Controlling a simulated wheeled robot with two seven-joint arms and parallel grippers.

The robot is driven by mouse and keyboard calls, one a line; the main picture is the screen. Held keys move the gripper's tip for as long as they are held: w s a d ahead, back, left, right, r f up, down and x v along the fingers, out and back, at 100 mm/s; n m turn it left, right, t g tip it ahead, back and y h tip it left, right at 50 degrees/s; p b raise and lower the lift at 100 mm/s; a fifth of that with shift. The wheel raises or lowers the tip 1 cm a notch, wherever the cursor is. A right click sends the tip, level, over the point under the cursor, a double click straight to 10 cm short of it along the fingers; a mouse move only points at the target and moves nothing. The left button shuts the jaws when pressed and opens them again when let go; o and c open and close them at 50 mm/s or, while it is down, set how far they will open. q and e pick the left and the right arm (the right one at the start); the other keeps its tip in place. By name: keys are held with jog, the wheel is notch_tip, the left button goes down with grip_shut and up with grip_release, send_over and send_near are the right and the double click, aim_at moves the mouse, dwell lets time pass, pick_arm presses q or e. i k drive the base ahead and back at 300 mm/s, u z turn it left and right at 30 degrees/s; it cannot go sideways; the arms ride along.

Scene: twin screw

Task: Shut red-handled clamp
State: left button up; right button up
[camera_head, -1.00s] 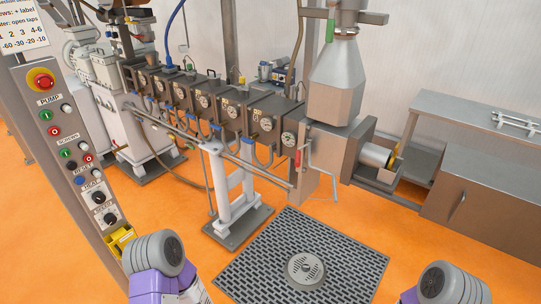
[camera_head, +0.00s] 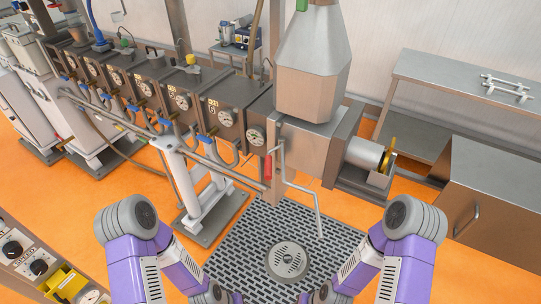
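The red-handled clamp (camera_head: 268,165) is on the left front edge of the steel block at the end of the barrel line. Its red grip hangs roughly upright. A bent metal rod (camera_head: 305,187) beside it reaches down over the floor grate. Whether the clamp is open or shut is too small to tell. My two purple and grey arms show at the bottom, left and right of the grate, below and apart from the clamp. Both grippers are out of view.
A steel hopper (camera_head: 312,75) stands on the block. A white support post (camera_head: 184,182) is left of the clamp. The floor grate (camera_head: 237,240) has a round drain cover (camera_head: 287,261). A control panel (camera_head: 30,262) is at lower left, a steel cabinet (camera_head: 500,205) at right.

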aim_at(268, 159)
jog(key=z, duration=1.2)
jog(key=k, duration=1.05)
jog(key=u, duration=0.7)
jog(key=i, duration=1)
jog(key=u, duration=0.05)
